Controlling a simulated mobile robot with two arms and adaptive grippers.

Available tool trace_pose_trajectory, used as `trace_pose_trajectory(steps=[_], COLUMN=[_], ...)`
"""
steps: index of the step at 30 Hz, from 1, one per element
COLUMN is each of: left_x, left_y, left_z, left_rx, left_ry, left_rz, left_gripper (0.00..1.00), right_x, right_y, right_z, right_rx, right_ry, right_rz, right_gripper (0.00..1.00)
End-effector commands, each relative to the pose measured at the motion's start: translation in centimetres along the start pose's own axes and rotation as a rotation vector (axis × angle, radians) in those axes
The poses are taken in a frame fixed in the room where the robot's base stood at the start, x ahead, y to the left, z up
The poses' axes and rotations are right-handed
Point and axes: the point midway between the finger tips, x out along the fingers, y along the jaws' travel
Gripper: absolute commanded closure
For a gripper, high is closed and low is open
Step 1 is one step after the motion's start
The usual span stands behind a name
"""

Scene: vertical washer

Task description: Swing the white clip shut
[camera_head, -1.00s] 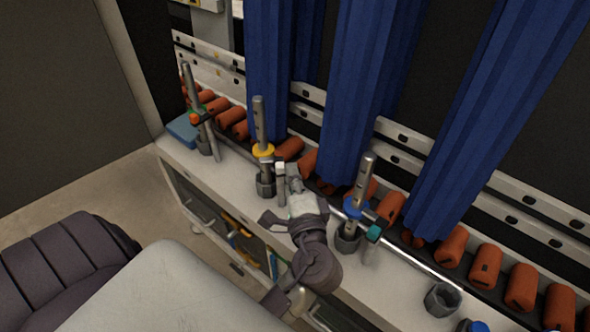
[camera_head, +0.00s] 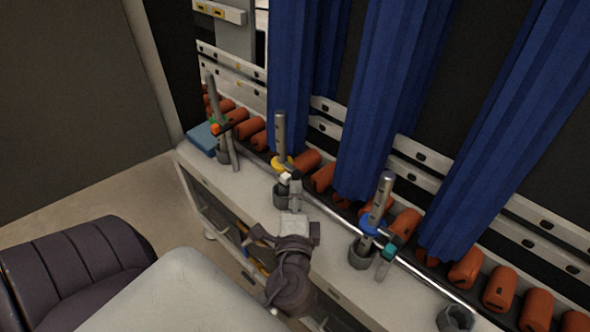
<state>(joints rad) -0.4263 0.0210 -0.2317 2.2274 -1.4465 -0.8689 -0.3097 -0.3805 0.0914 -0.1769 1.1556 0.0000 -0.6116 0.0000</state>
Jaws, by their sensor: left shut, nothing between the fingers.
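The white clip (camera_head: 285,178) is at the yellow ring (camera_head: 282,162) on the middle grey post (camera_head: 280,130), with a short grey bar (camera_head: 296,196) hanging beside it. I cannot tell whether the clip is fully shut. My left gripper (camera_head: 295,212) is just below and in front of that bar, with its wrist toward the bottom of the view. Its fingers are shut and empty; they are small, and I cannot tell whether they touch the bar. The post's dark cup (camera_head: 283,192) is partly hidden behind the bar. My right gripper is not in view.
A post with a green ring and orange clip (camera_head: 217,128) stands to the left; one with a blue ring (camera_head: 370,222) and teal clip (camera_head: 390,251) stands to the right. Orange rollers (camera_head: 466,268) and blue curtain strips (camera_head: 375,100) line the back. A blue box (camera_head: 203,138) sits at the far end.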

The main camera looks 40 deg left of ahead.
Motion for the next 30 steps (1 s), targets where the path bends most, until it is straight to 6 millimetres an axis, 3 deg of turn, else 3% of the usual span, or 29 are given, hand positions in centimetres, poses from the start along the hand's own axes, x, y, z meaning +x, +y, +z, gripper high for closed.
trace_pose_trajectory(steps=[16, 21, 30], left_x=[-10.0, -11.4, -11.6], left_y=[0.1, 0.0, 0.0], left_z=[0.2, 0.3, 0.3], left_rx=[0.001, -0.002, -0.003], left_ry=[0.001, 0.000, -0.001], left_rz=[0.005, 0.002, 0.000], left_gripper=[1.00, 1.00, 1.00], right_x=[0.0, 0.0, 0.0], right_y=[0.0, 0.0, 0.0], right_z=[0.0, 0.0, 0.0], right_rx=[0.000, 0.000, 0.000], right_ry=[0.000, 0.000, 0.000], right_rz=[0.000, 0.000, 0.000], right_gripper=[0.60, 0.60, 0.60])
